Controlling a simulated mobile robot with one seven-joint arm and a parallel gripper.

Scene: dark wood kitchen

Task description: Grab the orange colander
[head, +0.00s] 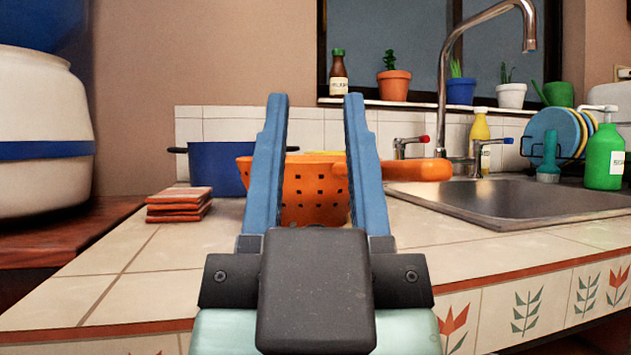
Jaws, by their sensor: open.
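The orange colander (312,193) stands on the tiled counter, with dark holes in its side and a thick orange handle (408,170) reaching right toward the sink. My gripper (312,98) is in the middle of the head view, with its two blue fingers spread apart and pointing forward. The fingers overlap the colander in the picture and hide parts of its left and right sides. Nothing is held between them. I cannot tell how far the fingertips are from the colander; no contact shows.
A blue pot (212,170) stands behind the colander at left. Stacked reddish tiles (178,205) lie left of it. The sink (505,205) with tall faucet (443,75) is at right, with a green bottle (603,152) and dish rack (558,140) beyond. The front counter (100,262) is clear.

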